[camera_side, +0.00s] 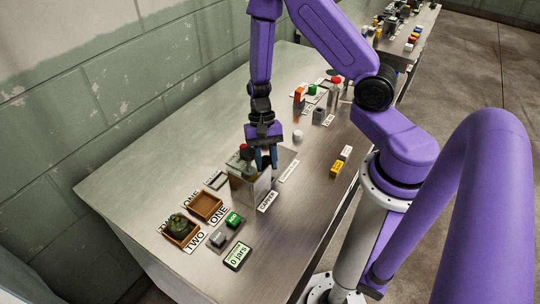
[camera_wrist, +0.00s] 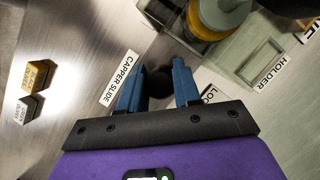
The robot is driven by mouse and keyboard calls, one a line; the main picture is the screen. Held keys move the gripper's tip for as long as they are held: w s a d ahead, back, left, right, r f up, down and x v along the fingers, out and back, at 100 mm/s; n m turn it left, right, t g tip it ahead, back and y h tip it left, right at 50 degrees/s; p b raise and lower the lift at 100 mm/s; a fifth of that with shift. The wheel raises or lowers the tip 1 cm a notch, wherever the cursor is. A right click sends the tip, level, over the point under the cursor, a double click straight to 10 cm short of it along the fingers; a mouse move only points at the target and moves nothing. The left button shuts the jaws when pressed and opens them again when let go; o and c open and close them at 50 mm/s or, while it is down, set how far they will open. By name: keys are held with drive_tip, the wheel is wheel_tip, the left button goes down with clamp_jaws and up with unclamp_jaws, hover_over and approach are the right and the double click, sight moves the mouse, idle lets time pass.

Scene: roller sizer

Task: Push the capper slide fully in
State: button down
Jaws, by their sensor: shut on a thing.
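The capper (camera_side: 243,191) is a box-shaped station near the middle of the bench, with its label on the front. My gripper (camera_side: 266,164) points down at its right side. In the wrist view, my gripper (camera_wrist: 160,70) has its two blue fingers on either side of a dark round knob (camera_wrist: 158,85), beside the CAPPER SLIDE label (camera_wrist: 120,77). The fingers are shut on this knob, which looks like the slide's handle. A jar (camera_wrist: 213,22) with a grey-green top and a yellow band stands just beyond the fingers. How far in the slide sits is hidden.
A tray marked HOLDER (camera_wrist: 250,45) lies at the right. Two wooden trays (camera_side: 205,206) stand left of the capper, one with a green jar (camera_side: 178,224). A green button (camera_side: 233,219) and a jar counter (camera_side: 237,256) are in front. Small yellow and white blocks (camera_side: 336,169) lie right.

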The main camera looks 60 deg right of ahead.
drive_tip(key=c, duration=0.8)
unclamp_jaws()
drive_tip(key=shift+a, duration=0.35)
drive_tip(key=shift+d, duration=0.1)
drive_tip(key=v, duration=1.7)
drive_tip(key=shift+r, duration=0.2)
drive_tip(key=s+a+r+n+t+h, duration=0.1)
drive_tip(key=s+a+n, duration=0.1)
drive_tip(key=s+n, duration=0.5)
drive_tip(key=s+a+r+n+t+h, duration=0.1)
drive_tip(key=s+a+r+n, duration=0.1)
drive_tip(key=s+n, duration=0.4)
drive_tip(key=s+a+r+n+t, duration=0.1)
drive_tip(key=s+a+r+n, duration=0.1)
drive_tip(key=s+a+n, duration=0.2)
drive_tip(key=shift+s+n+h, duration=0.4)
drive_tip(key=shift+s+n, duration=1.45)
drive_tip(key=shift+n, duration=0.45)
